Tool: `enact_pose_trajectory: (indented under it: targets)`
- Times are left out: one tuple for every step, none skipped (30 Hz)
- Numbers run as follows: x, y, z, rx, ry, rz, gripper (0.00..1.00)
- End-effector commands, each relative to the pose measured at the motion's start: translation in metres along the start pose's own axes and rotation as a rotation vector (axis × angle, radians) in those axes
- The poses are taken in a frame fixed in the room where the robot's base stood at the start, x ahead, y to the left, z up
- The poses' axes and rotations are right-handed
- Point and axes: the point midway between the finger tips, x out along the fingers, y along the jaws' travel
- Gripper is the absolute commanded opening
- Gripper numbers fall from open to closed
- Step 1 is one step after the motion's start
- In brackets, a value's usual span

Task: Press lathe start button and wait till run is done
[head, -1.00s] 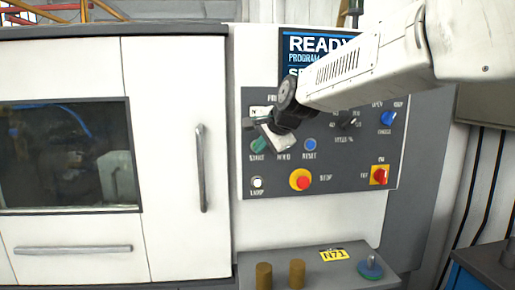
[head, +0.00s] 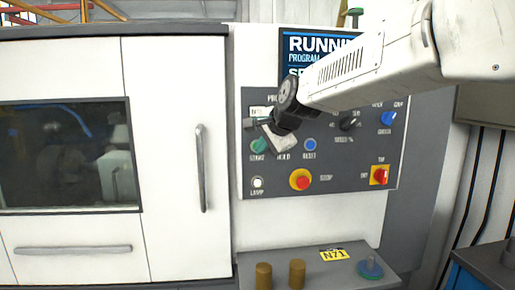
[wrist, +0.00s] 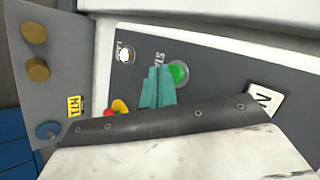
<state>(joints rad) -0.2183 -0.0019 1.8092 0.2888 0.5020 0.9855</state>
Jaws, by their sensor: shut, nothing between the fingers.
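The lathe's screen (head: 312,48) reads "RUNNI…" with the rest covered by my arm. The green start button (head: 259,145) is at the left of the grey panel (head: 345,165); it also shows in the wrist view (wrist: 179,73). My gripper (wrist: 160,73) is shut and empty, its teal fingertips right beside the green button. I cannot tell whether they touch it. In the head view my wrist hangs just above the button and hides the hold button.
A blue reset button (head: 310,145), a red stop button (head: 302,181) and a red switch (head: 380,175) are close by. The lathe door (head: 175,130) is shut. A shelf (head: 320,268) with two brown cylinders (head: 297,274) juts out below.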

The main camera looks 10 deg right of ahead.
Motion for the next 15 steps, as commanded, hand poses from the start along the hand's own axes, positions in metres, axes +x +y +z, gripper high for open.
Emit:
enact_pose_trajectory:
  targets:
    - [-0.0020,0.0013,0.0015,-0.001,0.000,0.000,0.00]
    - [-0.0028,0.0017,0.0020,-0.001,0.000,0.000,0.00]
    - [-0.0035,0.0020,0.0024,-0.001,0.000,-0.001,0.00]
    - [-0.0037,0.0022,0.0025,-0.001,0.000,-0.001,0.00]
    - [-0.0037,0.0022,0.0026,0.000,0.000,-0.001,0.00]
    - [-0.0036,0.0022,0.0025,0.000,0.000,-0.001,0.00]
    - [-0.0036,0.0022,0.0025,0.000,0.000,-0.001,0.00]
    - [-0.0035,0.0022,0.0025,0.000,0.000,0.000,0.00]
    - [-0.0035,0.0022,0.0025,0.000,0.000,0.000,0.00]
    - [-0.0035,0.0022,0.0025,0.000,0.000,0.000,0.00]
    - [-0.0036,0.0023,0.0026,0.000,0.000,0.000,0.00]
    - [-0.0042,0.0026,0.0029,0.000,0.000,-0.001,0.00]
    - [-0.0051,0.0030,0.0035,0.000,0.000,-0.001,0.00]
    - [-0.0065,0.0037,0.0045,-0.001,0.000,-0.001,0.00]
    - [-0.0087,0.0053,0.0062,-0.001,0.000,-0.001,0.00]
